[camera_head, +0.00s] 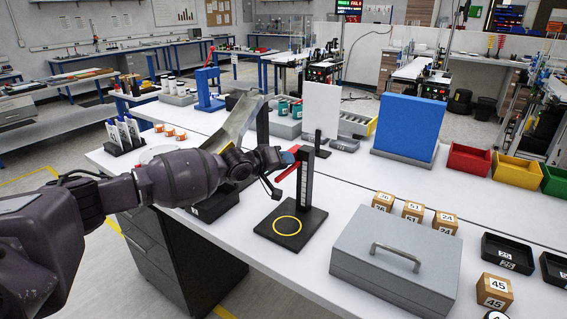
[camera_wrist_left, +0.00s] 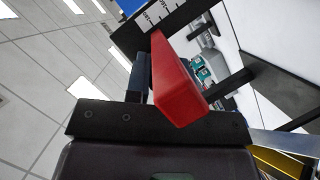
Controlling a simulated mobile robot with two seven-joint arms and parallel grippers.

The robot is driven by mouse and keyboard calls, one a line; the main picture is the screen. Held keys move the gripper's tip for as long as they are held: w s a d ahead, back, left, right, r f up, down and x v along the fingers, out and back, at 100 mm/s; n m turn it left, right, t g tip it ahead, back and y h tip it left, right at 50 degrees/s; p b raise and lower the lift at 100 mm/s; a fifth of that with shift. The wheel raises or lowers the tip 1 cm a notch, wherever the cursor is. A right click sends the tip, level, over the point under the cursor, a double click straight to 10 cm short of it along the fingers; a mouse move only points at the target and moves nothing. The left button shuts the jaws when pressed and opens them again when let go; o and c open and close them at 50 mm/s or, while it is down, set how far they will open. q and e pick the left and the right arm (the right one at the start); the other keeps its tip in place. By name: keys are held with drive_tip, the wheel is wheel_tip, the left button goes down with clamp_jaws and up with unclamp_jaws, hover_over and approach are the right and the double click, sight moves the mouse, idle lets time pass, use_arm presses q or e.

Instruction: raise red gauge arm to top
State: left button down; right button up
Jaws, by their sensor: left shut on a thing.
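The gauge stands on a black base (camera_head: 291,226) with a yellow ring on the white bench. Its black upright column (camera_head: 305,186) carries a pale scale. The red gauge arm (camera_head: 287,172) is near the top of the column and reaches out to the left. In the wrist view the red arm (camera_wrist_left: 180,88) shows large, running from the scale post toward the gripper. My left gripper (camera_head: 284,163) is shut on the red arm, just left of the column. The fingers are partly hidden by the wrist and the red arm. My right gripper is not in view.
A grey case (camera_head: 396,260) with a handle stands right of the gauge. Numbered wooden blocks (camera_head: 412,211) and black trays (camera_head: 507,252) lie further right. A blue panel (camera_head: 408,126) and red, yellow and green bins (camera_head: 516,170) stand behind. Clear bench lies around the gauge base.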

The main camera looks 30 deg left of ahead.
use_arm(q)
drive_tip(key=c, duration=1)
unclamp_jaws()
drive_tip(key=v, duration=1)
drive_tip(key=shift+s+a+r, duration=0.1)
drive_tip(key=shift+s, duration=0.25)
